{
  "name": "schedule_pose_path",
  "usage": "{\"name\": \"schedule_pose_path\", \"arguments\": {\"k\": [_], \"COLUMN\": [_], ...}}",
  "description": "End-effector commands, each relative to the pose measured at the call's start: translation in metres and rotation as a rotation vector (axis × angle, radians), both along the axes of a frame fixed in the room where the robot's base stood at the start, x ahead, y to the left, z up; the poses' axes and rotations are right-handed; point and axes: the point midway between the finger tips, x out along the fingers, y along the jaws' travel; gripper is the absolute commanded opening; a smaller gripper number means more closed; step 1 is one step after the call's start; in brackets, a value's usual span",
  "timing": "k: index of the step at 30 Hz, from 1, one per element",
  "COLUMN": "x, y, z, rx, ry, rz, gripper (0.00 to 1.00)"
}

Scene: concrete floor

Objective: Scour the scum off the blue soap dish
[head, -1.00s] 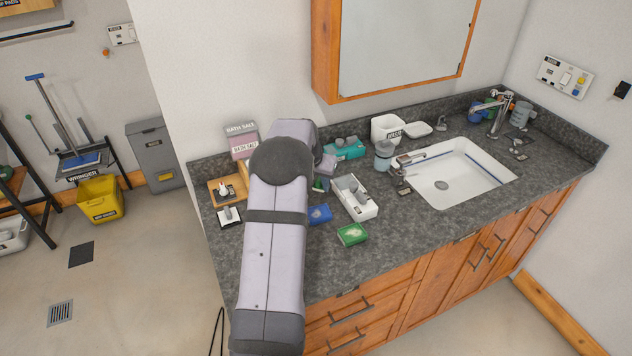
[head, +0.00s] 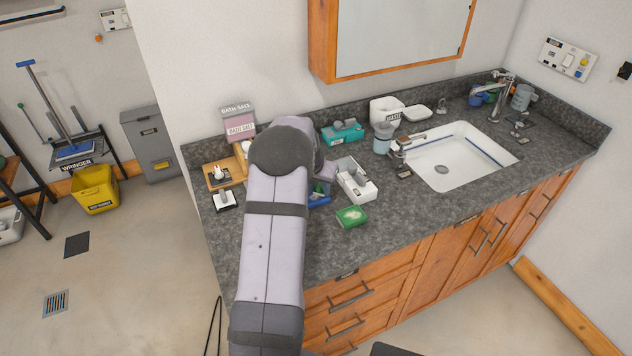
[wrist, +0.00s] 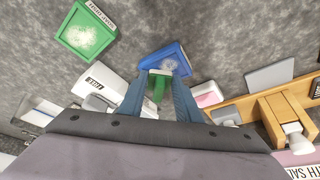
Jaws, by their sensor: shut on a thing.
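The blue soap dish (head: 319,201) lies on the grey counter, partly covered by my gripper in the head view. In the wrist view, the blue dish (wrist: 151,56) shows a whitish scum patch near its middle. My gripper (wrist: 160,80) is shut on a green scrubbing tool (wrist: 158,90) with a pale end. The tool's tip overlaps the near part of the blue dish; I cannot tell whether it touches. The tool (head: 320,188) shows only as a small green bit in the head view.
A green dish (head: 351,217) with whitish scum lies to the right. A white caddy (head: 368,193) stands behind it. A wooden stand (wrist: 275,115) and pink box are close by in the wrist view. The counter in front is clear. The sink (head: 460,170) is farther right.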

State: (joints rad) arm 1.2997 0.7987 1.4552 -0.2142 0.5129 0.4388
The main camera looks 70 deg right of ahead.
Motion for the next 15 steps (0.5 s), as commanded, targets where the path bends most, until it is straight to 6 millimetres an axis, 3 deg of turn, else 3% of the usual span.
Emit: {"name": "schedule_pose_path", "arguments": {"k": [11,15], "x": [-0.023,-0.016], "y": [0.029,0.021], "z": [-0.001,-0.004], "rx": [0.007,0.007], "ry": [0.003,0.003], "rz": [-0.001,0.001], "gripper": [0.09,0.09]}}
